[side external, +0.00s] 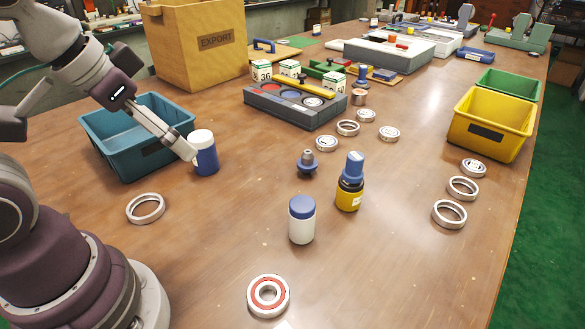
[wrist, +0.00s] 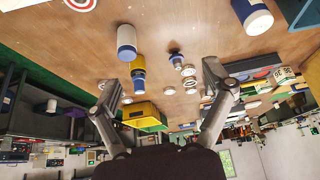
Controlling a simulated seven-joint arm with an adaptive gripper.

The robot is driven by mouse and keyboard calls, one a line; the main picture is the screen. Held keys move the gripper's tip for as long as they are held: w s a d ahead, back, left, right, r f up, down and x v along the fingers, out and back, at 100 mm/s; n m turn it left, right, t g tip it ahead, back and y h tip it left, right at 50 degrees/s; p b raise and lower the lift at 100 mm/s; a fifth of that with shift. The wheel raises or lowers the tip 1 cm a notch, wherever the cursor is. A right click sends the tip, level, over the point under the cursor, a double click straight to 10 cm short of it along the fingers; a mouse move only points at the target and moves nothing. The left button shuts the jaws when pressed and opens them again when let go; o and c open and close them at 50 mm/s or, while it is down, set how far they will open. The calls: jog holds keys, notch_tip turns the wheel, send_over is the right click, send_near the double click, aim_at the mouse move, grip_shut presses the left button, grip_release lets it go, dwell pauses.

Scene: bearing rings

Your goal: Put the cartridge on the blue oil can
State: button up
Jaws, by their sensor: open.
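A blue cylinder with a white top (side external: 203,152) stands upright beside the teal bin. A white cylinder with a blue cap (side external: 302,220) stands upright nearer the front. A yellow bottle with a dark band and blue top (side external: 349,190) stands right of it. A small grey-and-blue nozzle-like piece (side external: 307,163) stands behind. I cannot tell for sure which is the cartridge or blue oil can. My gripper (side external: 190,153) appears close to the blue cylinder in the side view. In the wrist view my gripper (wrist: 162,80) is open and empty, with the blue cylinder (wrist: 250,14) outside its fingers.
A teal bin (side external: 105,135) is under my forearm. Bearing rings (side external: 146,208) lie scattered, including a red-faced one (side external: 250,296) in front. A grey tray (side external: 275,112) with white boxes stands behind. Yellow (side external: 492,120) and green (side external: 508,82) bins stand right. The front-right table is clear.

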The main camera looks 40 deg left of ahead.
aim_at(302, 203)
dwell(0.4)
